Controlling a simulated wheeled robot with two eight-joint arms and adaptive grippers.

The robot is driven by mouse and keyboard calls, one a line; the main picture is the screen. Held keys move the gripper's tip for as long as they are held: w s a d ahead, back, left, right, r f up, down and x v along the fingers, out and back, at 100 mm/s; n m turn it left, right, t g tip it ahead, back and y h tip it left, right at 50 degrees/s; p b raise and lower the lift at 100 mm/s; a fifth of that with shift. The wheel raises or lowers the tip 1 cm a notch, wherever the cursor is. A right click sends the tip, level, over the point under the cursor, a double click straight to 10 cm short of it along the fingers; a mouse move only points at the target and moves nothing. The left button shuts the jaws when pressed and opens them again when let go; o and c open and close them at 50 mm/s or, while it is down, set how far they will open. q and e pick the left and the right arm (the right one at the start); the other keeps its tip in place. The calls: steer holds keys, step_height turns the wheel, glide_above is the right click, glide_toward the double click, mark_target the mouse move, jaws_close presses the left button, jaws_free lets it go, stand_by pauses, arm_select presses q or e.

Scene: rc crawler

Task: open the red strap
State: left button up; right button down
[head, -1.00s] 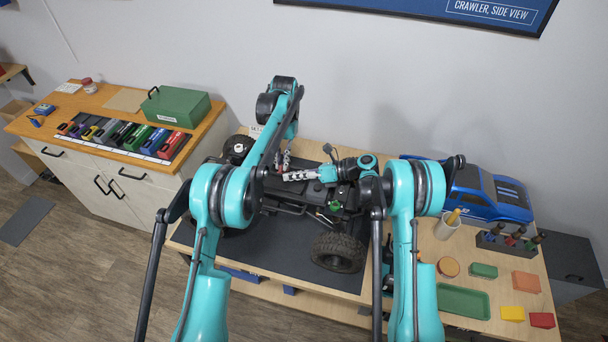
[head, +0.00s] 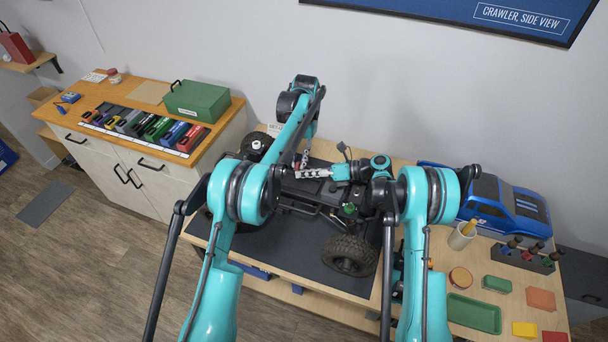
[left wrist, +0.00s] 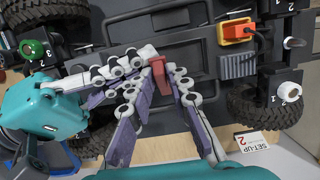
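The red strap (left wrist: 158,76) shows in the left wrist view as a short upright tab at the edge of the black crawler chassis (left wrist: 100,27). My left gripper (left wrist: 161,84) has its fingertips close on both sides of the strap and looks shut on it. My right gripper (left wrist: 145,62) comes in from the left there, its fingertips beside the strap; the overlapping fingers hide its opening. In the head view the left gripper (head: 303,163) points down over the chassis and the right gripper (head: 314,173) lies sideways next to it. The strap is mostly hidden there.
An orange-red connector (left wrist: 237,31) and a grey finned block (left wrist: 237,66) sit on the chassis. A SET-UP card (left wrist: 257,141) lies by a wheel. The blue body shell (head: 505,207), screwdriver rack (head: 525,260) and green tray (head: 473,314) stand at right. A side cabinet (head: 105,165) is at left.

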arm_select(q)
steer(key=shift+s, duration=0.1)
arm_select(e)
steer(key=shift+w+d+r, duration=0.2)
steer(key=shift+w, duration=0.15)
steer(key=shift+s+a+f, duration=0.1)
steer(key=shift+s, duration=0.05)
arm_select(q)
steer(key=s+a+r+t, duration=0.1)
steer(key=a+r, duration=0.1)
steer(key=r, duration=0.6)
steer(key=s+a+r+t, duration=0.1)
steer(key=a+r, duration=0.1)
steer(key=r, duration=0.7)
steer(key=s+a+r+n+t, duration=0.2)
steer(key=s+a+r+t, duration=0.15)
steer(key=s, duration=0.65)
steer(key=s+a+f+t, duration=0.1)
steer(key=s+a+f, duration=0.1)
steer(key=s, duration=0.5)
steer(key=s+a+f+n+t, duration=0.1)
steer(key=s+a+f, duration=0.1)
steer(key=s+f, duration=0.3)
steer(key=s+a+f+t, duration=0.1)
steer(key=s+f+t, duration=0.1)
steer(key=s, duration=0.7)
steer(key=shift+s+a+f+n+h, duration=0.2)
steer(key=shift+a+f+n+h, duration=0.15)
steer(key=shift+f, duration=0.35)
